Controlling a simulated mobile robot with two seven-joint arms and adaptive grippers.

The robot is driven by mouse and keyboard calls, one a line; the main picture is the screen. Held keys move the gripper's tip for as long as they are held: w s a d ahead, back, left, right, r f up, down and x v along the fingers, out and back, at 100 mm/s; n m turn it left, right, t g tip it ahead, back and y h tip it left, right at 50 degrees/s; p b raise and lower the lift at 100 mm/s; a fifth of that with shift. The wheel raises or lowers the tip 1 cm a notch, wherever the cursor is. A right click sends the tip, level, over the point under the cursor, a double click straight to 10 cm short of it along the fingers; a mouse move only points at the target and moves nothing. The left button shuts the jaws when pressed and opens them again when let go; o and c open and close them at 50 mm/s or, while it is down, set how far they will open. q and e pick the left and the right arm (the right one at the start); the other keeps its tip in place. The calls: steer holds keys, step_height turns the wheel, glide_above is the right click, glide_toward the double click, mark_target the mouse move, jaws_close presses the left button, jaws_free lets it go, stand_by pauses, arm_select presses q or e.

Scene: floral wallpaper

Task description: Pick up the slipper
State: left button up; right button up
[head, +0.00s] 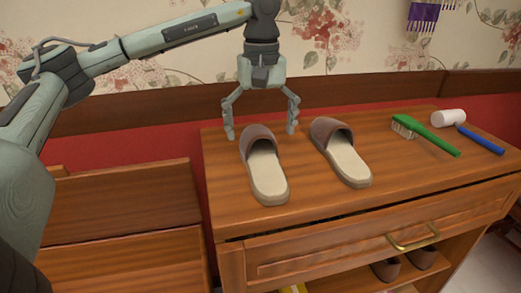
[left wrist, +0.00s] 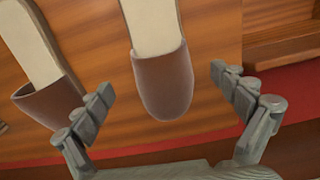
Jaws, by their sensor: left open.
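Two slippers with brown toe caps and cream soles lie on top of the wooden cabinet (head: 300,215). The left slipper (head: 264,168) has its toe cap below my left gripper (head: 261,132). The right slipper (head: 342,153) lies a little to the right of that gripper. My left gripper is open and empty, with its fingers pointing down, one on each side of the left slipper's toe end. In the left wrist view, one slipper's toe (left wrist: 163,85) sits between the open fingers (left wrist: 155,105), apart from both. The other slipper (left wrist: 48,95) is partly behind the left finger.
A drawer handle (head: 413,238) sticks out in front. Dark shoes (head: 386,270) stand on the shelf below. The wall is close behind.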

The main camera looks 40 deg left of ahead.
mark_target(260, 145)
arm_select(q)
steer(key=shift+s+f, duration=0.2)
steer(key=shift+f, duration=1.65)
steer(key=c, duration=1.4)
steer(key=shift+o, duration=0.2)
steer(key=shift+r, duration=0.1)
